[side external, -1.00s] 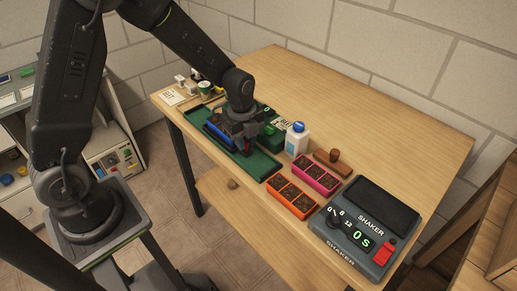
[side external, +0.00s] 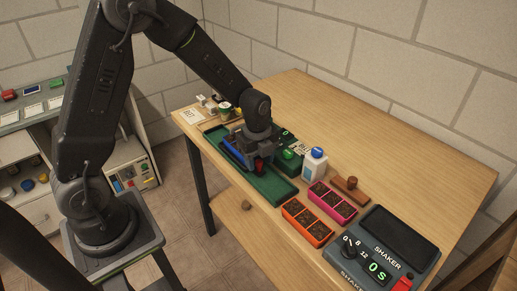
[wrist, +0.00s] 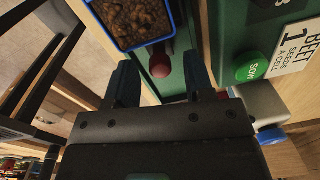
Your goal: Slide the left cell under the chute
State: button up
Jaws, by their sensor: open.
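A blue tray (wrist: 128,47) of dark soil shows at the top of the wrist view, with a dark red knob (wrist: 160,64) at its near end. In the side view the blue tray (side external: 231,153) lies in a long green rail (side external: 268,187), partly hidden by my gripper. My gripper (wrist: 160,72) is open, its two fingers on either side of the knob. I cannot tell whether they touch it. The green seeder (wrist: 229,40) with its round green SOW button (wrist: 253,67) stands beside the rail. The chute and the left cell cannot be made out.
Right of the rail are a white bottle with a blue cap (side external: 315,165), orange (side external: 306,223) and pink (side external: 332,202) soil trays, a wooden tamper (side external: 350,190) and a shaker (side external: 385,250). A card (wrist: 293,47) reads BEET 1 SEEDS A CELL. The table's back is clear.

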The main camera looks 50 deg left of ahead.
notch_tip(320, 180, up, 14)
jog(key=shift+s+f, duration=0.15)
jog(key=shift+s, duration=0.15)
jog(key=s+d+r+n+t, duration=0.1)
jog(key=s+r+n+t, duration=0.1)
jog(key=s+n, duration=0.7)
jog(key=s+d+r+n+t, duration=0.1)
jog(key=s+r+n+t, duration=0.2)
jog(key=s+n, duration=0.6)
notch_tip(320, 180, up, 2)
jog(key=shift+s+d+r+n, duration=0.15)
jog(key=shift+s+d+n, duration=0.2)
jog(key=shift+n, duration=0.55)
jog(key=shift+w, duration=0.1)
jog(key=shift+c, duration=0.2)
